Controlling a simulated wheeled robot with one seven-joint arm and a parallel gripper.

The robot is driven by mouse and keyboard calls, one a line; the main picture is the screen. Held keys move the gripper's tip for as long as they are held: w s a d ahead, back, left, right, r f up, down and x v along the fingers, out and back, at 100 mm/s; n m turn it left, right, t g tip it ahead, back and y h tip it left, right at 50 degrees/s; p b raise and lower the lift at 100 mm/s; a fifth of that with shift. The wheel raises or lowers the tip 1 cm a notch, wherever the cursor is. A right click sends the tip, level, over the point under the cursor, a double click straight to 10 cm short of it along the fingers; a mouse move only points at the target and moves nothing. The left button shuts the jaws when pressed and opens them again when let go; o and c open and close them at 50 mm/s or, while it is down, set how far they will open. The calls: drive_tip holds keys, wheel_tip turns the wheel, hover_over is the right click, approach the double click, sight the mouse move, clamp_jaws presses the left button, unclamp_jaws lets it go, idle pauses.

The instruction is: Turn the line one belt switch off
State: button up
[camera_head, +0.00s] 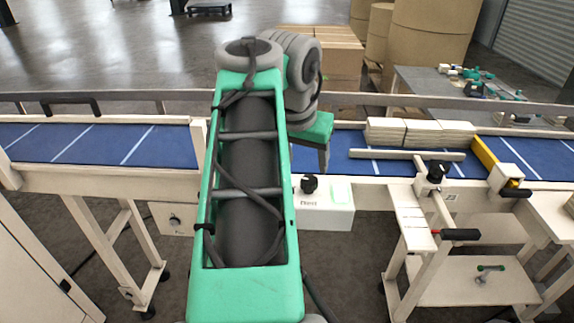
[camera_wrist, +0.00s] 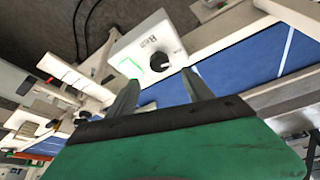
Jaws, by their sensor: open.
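A white control box (camera_head: 325,214) hangs on the front of the conveyor, with a black rotary knob (camera_head: 309,184) and a lit green panel (camera_head: 341,192). Its label is too small to read surely. In the wrist view the same knob (camera_wrist: 160,62) lies just beyond and between my fingertips, apart from them as far as I can tell. My gripper (camera_wrist: 160,77) is open and empty. In the head view my gripper (camera_head: 323,160) is partly hidden by my arm, just above the box. A second box (camera_head: 172,219) with a dark knob sits lower left, partly behind my arm.
The blue belt (camera_head: 95,144) runs across behind my arm. Pale flat stacks (camera_head: 420,131) lie on it at right, near a yellow bar (camera_head: 484,153). A frame with black-handled clamps (camera_head: 437,172) juts forward right of the box. Cartons (camera_head: 325,50) stand behind.

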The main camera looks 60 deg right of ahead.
sight(309, 180)
drive_tip(key=b+x, duration=0.2)
drive_tip(key=x, duration=0.5)
drive_tip(key=shift+d+f, duration=0.2)
drive_tip(key=shift+f, duration=0.1)
drive_tip(key=shift+c, duration=0.4)
clamp_jaws()
